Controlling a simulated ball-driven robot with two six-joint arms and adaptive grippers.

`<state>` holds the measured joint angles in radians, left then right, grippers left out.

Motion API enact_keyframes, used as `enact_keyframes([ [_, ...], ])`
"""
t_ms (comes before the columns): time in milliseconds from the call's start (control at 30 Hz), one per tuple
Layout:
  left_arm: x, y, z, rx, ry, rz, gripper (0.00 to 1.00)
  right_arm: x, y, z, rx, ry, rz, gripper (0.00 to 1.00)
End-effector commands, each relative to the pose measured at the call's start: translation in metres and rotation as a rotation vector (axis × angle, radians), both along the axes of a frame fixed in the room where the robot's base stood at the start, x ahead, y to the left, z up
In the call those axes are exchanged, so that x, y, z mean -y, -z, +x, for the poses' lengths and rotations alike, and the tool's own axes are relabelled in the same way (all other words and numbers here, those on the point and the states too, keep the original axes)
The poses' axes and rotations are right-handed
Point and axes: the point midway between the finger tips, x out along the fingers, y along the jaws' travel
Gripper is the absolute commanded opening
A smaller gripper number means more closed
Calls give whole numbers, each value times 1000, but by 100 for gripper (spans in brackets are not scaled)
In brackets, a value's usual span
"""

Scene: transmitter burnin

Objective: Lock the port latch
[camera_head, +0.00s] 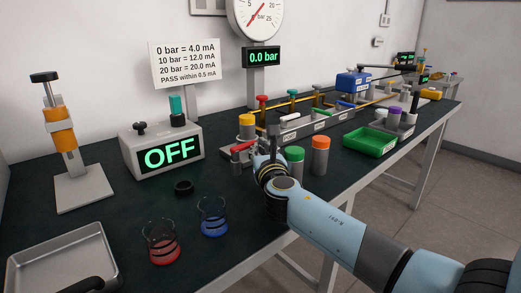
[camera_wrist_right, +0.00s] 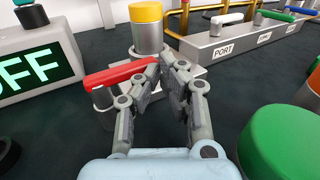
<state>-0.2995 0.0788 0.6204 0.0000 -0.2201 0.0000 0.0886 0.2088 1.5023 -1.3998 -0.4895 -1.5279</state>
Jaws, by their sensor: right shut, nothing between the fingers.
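A red latch lever (camera_head: 243,146) sits on a grey post beside the yellow-capped transmitter (camera_head: 246,126). In the right wrist view the red lever (camera_wrist_right: 118,74) runs across, with its right end near my fingertips; the yellow-capped transmitter (camera_wrist_right: 147,32) stands just behind. My right gripper (camera_wrist_right: 170,66) is shut and empty, its tips together at the lever's right end. I cannot tell whether they touch it. In the head view my right gripper (camera_head: 272,147) is partly hidden by its own wrist. My left gripper does not show.
A manifold block with a PORT label (camera_wrist_right: 223,51) and coloured levers lies behind. Green-capped (camera_head: 293,160) and orange-capped (camera_head: 320,155) cylinders stand close right of my wrist. An OFF display box (camera_head: 163,150) is left. A green tray (camera_head: 370,141) is farther right.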

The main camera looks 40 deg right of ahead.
Motion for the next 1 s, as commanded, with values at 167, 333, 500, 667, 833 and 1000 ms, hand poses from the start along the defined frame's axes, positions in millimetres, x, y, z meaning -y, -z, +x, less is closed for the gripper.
enact_keyframes([
  [167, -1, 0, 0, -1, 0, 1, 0, 0, -1, 0, 1, 0, 0, 0],
  [333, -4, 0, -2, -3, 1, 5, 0, -2, 0, -3, 0, 0, 0, 0],
  [500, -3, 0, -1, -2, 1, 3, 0, -13, 1, -25, -2, 0, 1, 0],
  [667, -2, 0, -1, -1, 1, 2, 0, -32, 1, -58, -2, -1, 1, 0],
  [833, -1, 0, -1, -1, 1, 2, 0, -48, 1, -87, -1, 1, 2, 0],
  [1000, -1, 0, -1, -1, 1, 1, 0, -56, 0, -102, 0, 0, 1, 0],
])
